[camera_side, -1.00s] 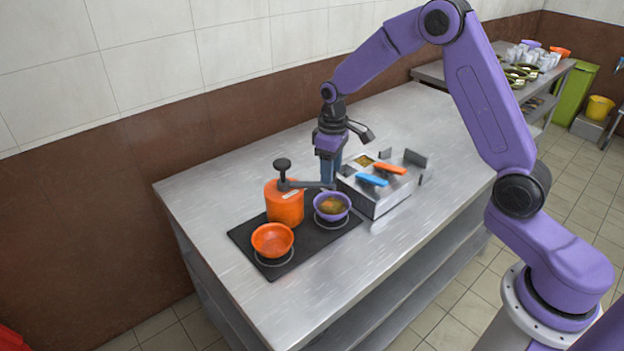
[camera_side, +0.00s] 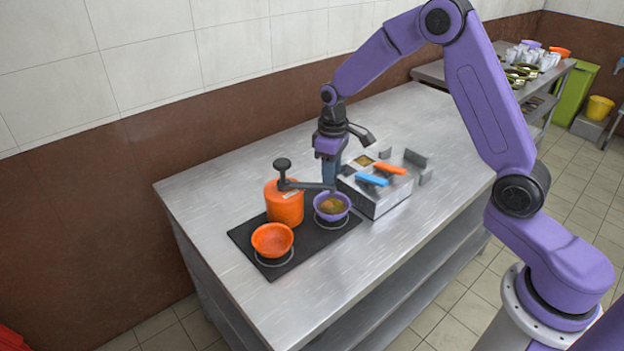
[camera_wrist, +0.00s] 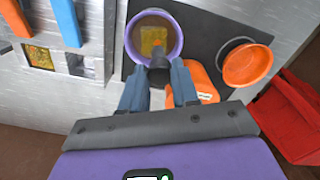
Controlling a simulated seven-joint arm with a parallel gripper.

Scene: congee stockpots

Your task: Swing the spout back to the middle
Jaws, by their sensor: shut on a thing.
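The orange stockpot (camera_side: 285,207) stands on the dark mat, with a dark knob on top. Its dark grey spout (camera_side: 308,186) points right, with its end over the back rim of the purple bowl (camera_side: 332,217). The purple bowl also shows in the wrist view (camera_wrist: 172,22) and holds yellow-brown congee. An empty orange bowl (camera_side: 272,240) sits in front of the pot. My gripper (camera_side: 330,183) points down at the spout's outer end. In the wrist view its blue fingers (camera_wrist: 159,84) are shut on the dark spout end (camera_wrist: 158,71). The exact contact is partly hidden.
A steel container (camera_side: 385,196) with blue and orange handles stands close right of the purple bowl. The dark mat (camera_side: 310,243) lies under the pot and bowls. The steel table (camera_side: 235,170) is clear behind and left of the pot.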

